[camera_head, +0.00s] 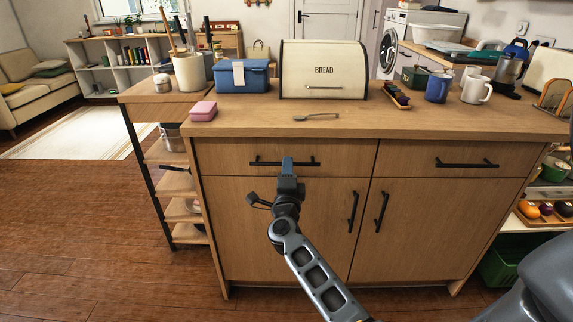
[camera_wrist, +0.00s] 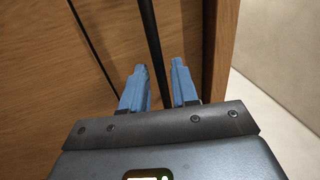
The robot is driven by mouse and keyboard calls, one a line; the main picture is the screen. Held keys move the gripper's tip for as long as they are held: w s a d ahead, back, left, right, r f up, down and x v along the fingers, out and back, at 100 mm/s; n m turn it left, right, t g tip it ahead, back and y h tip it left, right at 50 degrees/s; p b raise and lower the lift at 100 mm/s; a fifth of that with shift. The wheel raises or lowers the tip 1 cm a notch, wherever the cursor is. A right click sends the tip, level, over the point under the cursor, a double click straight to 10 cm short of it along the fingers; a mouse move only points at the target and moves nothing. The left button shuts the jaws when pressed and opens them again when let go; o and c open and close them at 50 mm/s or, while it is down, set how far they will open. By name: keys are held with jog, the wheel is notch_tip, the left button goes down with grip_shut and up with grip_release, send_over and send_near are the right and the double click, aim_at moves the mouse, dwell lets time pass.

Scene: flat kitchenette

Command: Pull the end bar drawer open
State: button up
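The left drawer (camera_head: 225,155) of the wooden cabinet is closed, with a black horizontal bar handle (camera_head: 262,163) on its front. My gripper (camera_head: 287,165) is at the middle of this handle. In the wrist view, the handle bar (camera_wrist: 151,35) runs between the two blue fingers of my gripper (camera_wrist: 160,85). The fingers are apart, with a narrow gap showing beside the bar. The right drawer (camera_head: 448,160) is also closed and has its own black bar handle (camera_head: 467,164). My gripper hides part of the left handle in the head view.
Two closed doors with vertical handles (camera_head: 352,212) sit below the drawers. Open floor (camera_head: 90,230) lies left.

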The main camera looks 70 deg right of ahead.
jog(key=shift+x, duration=1.15)
grip_shut()
